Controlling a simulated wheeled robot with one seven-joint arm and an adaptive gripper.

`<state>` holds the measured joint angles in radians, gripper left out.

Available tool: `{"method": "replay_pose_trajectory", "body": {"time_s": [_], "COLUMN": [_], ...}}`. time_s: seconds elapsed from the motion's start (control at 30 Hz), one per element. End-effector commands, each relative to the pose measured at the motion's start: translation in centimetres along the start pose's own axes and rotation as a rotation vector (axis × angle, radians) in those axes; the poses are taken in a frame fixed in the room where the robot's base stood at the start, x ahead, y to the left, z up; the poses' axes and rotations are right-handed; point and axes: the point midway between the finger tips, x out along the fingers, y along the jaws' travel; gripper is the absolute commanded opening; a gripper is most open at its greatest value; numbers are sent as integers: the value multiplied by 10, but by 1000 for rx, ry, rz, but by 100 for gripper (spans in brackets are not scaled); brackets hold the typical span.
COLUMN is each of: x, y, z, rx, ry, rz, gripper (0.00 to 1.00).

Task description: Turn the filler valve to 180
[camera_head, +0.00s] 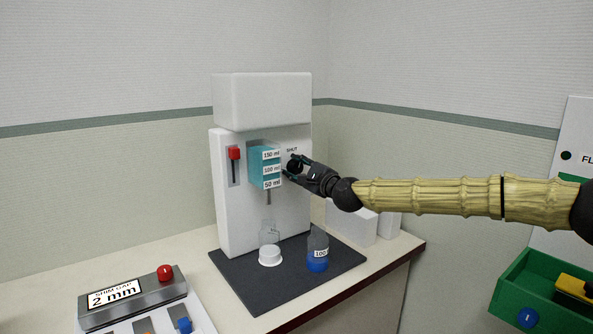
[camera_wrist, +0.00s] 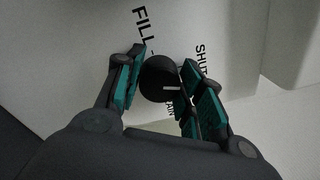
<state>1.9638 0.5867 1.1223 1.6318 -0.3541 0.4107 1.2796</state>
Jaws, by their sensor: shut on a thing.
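The filler (camera_head: 262,103) is a tall white machine on the counter, with a teal measuring block (camera_head: 257,173) marked 150, 100 and 50 ml. Its valve is a round black knob (camera_wrist: 157,72) with a white pointer line, right of the block. In the wrist view the words FILL, SHUT and a partly hidden word ending in "AIN" surround it. My gripper (camera_head: 292,167) reaches in from the right and is shut on the knob. In the wrist view my gripper (camera_wrist: 160,84) has one finger pad on each side of the knob. The fingers partly cover the lettering.
A clear vessel with a white base (camera_head: 270,257) and a blue-bottomed bottle (camera_head: 317,262) stand on the dark mat (camera_head: 247,284). A red lever (camera_head: 234,153) is on the filler's left. A 2 mm control box (camera_head: 130,294) is front left; a green bin (camera_head: 533,270) is right.

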Motion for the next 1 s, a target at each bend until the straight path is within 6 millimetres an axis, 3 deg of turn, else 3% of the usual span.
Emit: {"method": "replay_pose_trajectory", "body": {"time_s": [0.07, 0.1, 0.2, 0.23, 0.67, 1.0], "x": [-1, -1, -1, 0, -6, -55], "y": [1, 1, 1, 1, 1, 1], "z": [-5, -5, -4, -4, -1, -1], "rx": [1, 1, 1, 1, 0, 1], "ry": [6, 6, 5, 4, 1, 1], "rz": [0, 0, 0, 1, 1, 1], "gripper": [14, 40, 58, 59, 59, 59]}}
